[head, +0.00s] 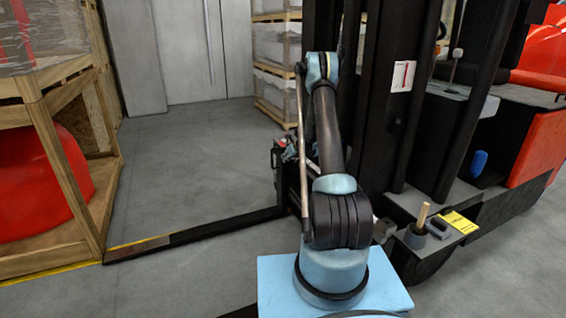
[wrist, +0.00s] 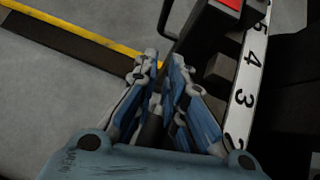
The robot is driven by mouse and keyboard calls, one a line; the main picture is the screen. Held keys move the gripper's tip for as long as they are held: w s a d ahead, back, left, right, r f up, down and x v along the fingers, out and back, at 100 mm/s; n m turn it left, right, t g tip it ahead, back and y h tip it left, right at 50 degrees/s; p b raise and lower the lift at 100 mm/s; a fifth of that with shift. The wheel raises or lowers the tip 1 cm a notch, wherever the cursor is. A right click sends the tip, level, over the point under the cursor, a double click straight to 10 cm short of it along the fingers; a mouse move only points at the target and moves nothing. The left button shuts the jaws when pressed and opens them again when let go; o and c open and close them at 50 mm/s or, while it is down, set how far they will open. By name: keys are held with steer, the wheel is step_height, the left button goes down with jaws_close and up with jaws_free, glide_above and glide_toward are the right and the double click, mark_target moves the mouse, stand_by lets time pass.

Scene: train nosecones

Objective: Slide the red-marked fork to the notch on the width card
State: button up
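A black fork (head: 200,233) lies low along the floor, running left from the lift truck to the crate. In the wrist view, a red patch (wrist: 232,4) shows on a dark block at the top, beside a white numbered scale strip (wrist: 247,80). My gripper (wrist: 165,62) has its fingers slightly apart, with nothing visible between them. It is left of the strip and below a black loop handle (wrist: 167,20). A white card with a red mark (head: 403,76) is on the mast; a yellow card (head: 458,222) lies on the truck. I cannot tell which is the width card.
A wooden crate (head: 45,130) with red contents stands at left, with a yellow floor line (head: 60,268) along its base. The truck's dark mast (head: 385,110) is close right of my arm. Open floor lies behind the fork.

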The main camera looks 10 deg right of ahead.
steer(key=n, duration=0.1)
steer(key=n+g+h, duration=0.4)
steer(key=n+h, duration=0.3)
steer(key=n, duration=1.4)
glide_toward(272, 158)
steer(key=x, duration=1)
steer(key=shift+w+d+f, duration=0.1)
steer(key=shift+w+f, duration=0.1)
steer(key=shift+w, duration=0.15)
steer(key=shift+c, duration=0.2)
jaws_close()
